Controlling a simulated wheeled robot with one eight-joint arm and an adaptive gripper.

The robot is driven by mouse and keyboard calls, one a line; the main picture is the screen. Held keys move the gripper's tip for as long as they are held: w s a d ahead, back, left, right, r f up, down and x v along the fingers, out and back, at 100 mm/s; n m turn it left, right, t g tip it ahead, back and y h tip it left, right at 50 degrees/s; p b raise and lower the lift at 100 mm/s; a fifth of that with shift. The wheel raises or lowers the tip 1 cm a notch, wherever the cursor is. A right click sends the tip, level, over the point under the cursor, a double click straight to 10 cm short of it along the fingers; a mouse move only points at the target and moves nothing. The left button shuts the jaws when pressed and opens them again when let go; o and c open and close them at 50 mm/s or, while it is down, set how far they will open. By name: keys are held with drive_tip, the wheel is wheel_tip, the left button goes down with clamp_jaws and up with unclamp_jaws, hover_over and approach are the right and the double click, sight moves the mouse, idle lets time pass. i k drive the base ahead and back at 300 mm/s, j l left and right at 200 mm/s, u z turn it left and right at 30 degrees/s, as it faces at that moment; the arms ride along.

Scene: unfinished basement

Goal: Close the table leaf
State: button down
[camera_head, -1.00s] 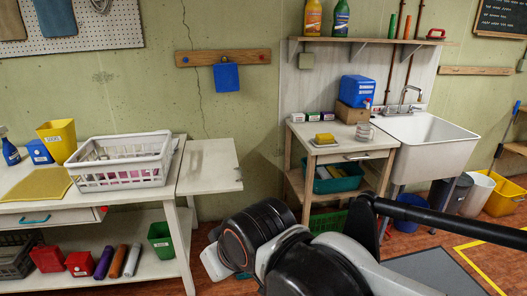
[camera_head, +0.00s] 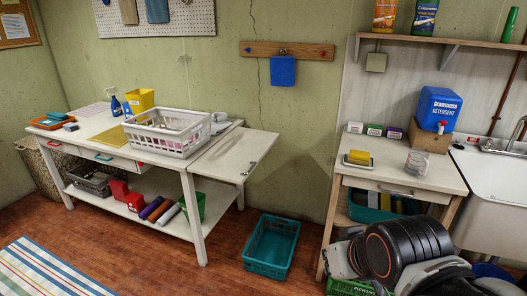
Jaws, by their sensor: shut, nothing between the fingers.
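The white table (camera_head: 100,128) stands along the wall at the left. Its leaf (camera_head: 232,150) sticks out from the table's right end, roughly level with the top. A small metal handle or catch (camera_head: 249,168) shows near the leaf's outer edge. The leaf's top is bare in the middle, and a pale object (camera_head: 219,122) lies near the joint. My arm's dark links fill the lower right corner, well right of the leaf. My gripper is not in view.
A white basket (camera_head: 168,146) stands on the tabletop beside the leaf. A teal crate (camera_head: 271,267) sits on the floor between the table and the sink-side bench (camera_head: 430,173). A striped rug (camera_head: 45,270) lies at front left.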

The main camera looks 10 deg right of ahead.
sight(233, 159)
drive_tip(key=k+j, duration=0.1)
drive_tip(key=j, duration=0.45)
drive_tip(key=i+j, duration=0.15)
drive_tip(key=j, duration=0.25)
drive_tip(key=i+j+z, duration=0.15)
drive_tip(key=j, duration=0.2)
drive_tip(key=i+j, duration=0.1)
drive_tip(key=j, duration=0.3)
drive_tip(key=i+j+z, duration=0.15)
drive_tip(key=j, duration=0.25)
drive_tip(key=i+j, duration=0.15)
drive_tip(key=i, duration=0.5)
drive_tip(key=i+j, duration=0.2)
drive_tip(key=i, duration=0.4)
drive_tip(key=z, duration=0.15)
drive_tip(key=k+l, duration=0.05)
